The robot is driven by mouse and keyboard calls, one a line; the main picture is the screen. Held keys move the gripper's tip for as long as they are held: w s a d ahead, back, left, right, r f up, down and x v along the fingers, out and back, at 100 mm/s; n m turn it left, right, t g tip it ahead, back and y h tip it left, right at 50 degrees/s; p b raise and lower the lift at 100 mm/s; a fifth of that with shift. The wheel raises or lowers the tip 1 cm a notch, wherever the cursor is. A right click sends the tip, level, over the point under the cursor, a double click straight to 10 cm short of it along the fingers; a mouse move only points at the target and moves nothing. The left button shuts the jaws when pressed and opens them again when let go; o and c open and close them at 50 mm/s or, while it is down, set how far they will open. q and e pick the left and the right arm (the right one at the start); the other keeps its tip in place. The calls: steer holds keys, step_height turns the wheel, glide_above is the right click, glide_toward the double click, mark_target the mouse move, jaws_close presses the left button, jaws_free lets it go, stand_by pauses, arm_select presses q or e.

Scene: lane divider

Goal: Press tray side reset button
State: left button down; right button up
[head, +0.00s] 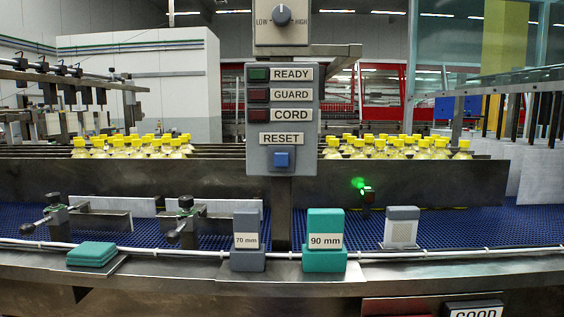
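Higher on the panel are a green READY lamp (259,74), a dark red GUARD lamp (259,95) and a dark red CORD lamp (259,115). Neither of my grippers shows in the head view. Nothing covers the button.
A grey 70 mm block (247,258) and a teal 90 mm block (324,257) stand on the front ledge below the panel. A white cord (420,254) runs along the ledge. Yellow-capped bottles (400,150) stand behind a metal wall. Two clamps (56,214) sit left.

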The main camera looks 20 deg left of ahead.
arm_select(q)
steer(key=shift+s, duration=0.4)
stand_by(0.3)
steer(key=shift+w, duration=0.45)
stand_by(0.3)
